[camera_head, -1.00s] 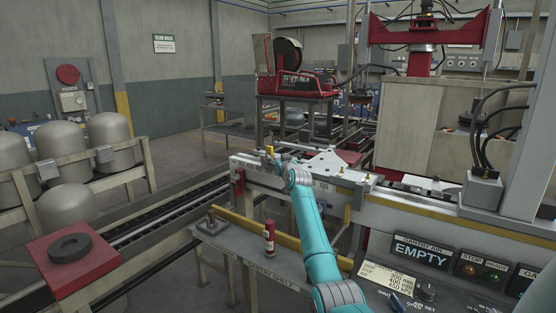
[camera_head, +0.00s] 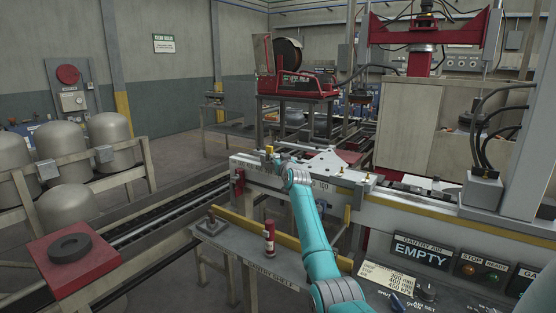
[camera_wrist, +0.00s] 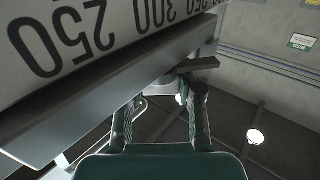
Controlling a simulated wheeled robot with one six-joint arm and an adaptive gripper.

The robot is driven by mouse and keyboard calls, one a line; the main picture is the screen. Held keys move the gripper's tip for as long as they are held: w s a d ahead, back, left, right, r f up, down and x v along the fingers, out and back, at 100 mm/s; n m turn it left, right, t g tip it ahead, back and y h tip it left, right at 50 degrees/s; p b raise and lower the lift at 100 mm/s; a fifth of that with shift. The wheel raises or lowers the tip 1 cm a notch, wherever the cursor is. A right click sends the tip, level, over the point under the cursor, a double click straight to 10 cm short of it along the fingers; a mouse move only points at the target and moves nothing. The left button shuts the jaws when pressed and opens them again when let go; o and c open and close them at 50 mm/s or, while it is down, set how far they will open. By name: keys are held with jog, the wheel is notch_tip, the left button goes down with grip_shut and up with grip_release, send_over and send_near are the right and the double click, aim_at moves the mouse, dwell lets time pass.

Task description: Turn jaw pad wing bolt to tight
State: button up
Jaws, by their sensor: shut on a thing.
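In the wrist view my gripper (camera_wrist: 162,105) has a finger on each side of a grey round part under the rail, which I take to be the jaw pad wing bolt (camera_wrist: 157,84). A dark flat bar (camera_wrist: 198,64) juts out beside it. The gripper is shut on the bolt; the exact contact is in shadow. The rail's scale (camera_wrist: 110,25) reads 250 and 300.
A grey shelf (camera_head: 225,240) with a red bottle (camera_head: 269,238) stands in front of the rail. A control panel (camera_head: 422,252) reading EMPTY is at the right. A red stand (camera_head: 72,275) with a dark ring is at lower left. The aisle behind is open.

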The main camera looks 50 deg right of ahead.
jog(key=shift+f+m+g+h, duration=0.1)
jog(key=shift+m+g+h, duration=0.6)
jog(key=shift+h, duration=0.1)
jog(key=shift+f+m+g+h, duration=0.1)
jog(key=shift+m+g+h, duration=1.15)
jog(key=shift+g, duration=0.25)
jog(key=shift+d+m+g+h, duration=0.1)
jog(key=shift+m+g+h, duration=1.05)
jog(key=shift+m+g, duration=1.05)
jog(key=shift+s+g, duration=0.1)
jog(key=shift+g, duration=0.6)
jog(key=o, duration=1.2)
jog(key=shift+v, duration=4)
